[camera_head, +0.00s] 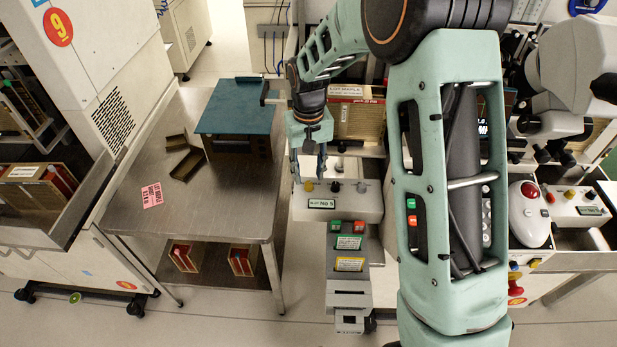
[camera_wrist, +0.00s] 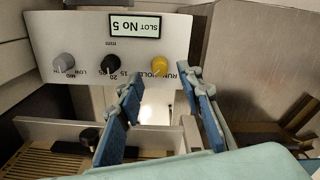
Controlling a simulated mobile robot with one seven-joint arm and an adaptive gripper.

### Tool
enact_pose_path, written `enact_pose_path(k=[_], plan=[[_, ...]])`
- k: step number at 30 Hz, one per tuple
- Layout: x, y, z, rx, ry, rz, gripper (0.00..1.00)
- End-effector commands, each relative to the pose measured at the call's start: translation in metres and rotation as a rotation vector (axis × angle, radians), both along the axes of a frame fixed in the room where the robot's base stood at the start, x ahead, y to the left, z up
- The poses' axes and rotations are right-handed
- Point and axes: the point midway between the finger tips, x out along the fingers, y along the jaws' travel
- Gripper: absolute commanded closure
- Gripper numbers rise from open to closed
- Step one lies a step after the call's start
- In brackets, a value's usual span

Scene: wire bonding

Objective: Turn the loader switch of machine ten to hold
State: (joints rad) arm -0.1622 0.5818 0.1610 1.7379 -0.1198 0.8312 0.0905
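The loader panel (camera_wrist: 85,35) is a pale box labelled "SLOT No 5", upside down in the wrist view; it also shows in the head view (camera_head: 345,207). It carries a yellow knob (camera_wrist: 160,63) marked RUN and HOLD, a black knob (camera_wrist: 110,63) marked in mm, and a grey knob (camera_wrist: 64,62). Which mark the yellow knob points to is not clear. My gripper (camera_wrist: 160,84), also in the head view (camera_head: 309,178), is open and empty. Its blue fingers stand either side of the yellow knob's line, with the knob just beyond the tips, apparently untouched.
A steel table (camera_head: 235,205) with a teal-topped box (camera_head: 238,105) and small brown trays stands left. A magazine (camera_head: 357,115) labelled "LOT" sits behind the panel. A white mouse-like device (camera_head: 527,220) is at right. My arm hides much of the middle.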

Motion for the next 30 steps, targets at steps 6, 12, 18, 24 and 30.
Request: enact_pose_path(k=[6, 12, 18, 24, 30], plan=[[0.001, 0.0, 0.05, 0.002, -0.006, -0.001, 0.66], [0.001, 0.0, 0.081, 0.001, -0.003, -0.001, 0.66], [0.0, 0.0, 0.092, 0.001, 0.0, -0.001, 0.66], [0.0, 0.0, 0.092, 0.001, 0.0, -0.001, 0.66], [0.0, 0.0, 0.092, 0.001, 0.0, -0.001, 0.66]])
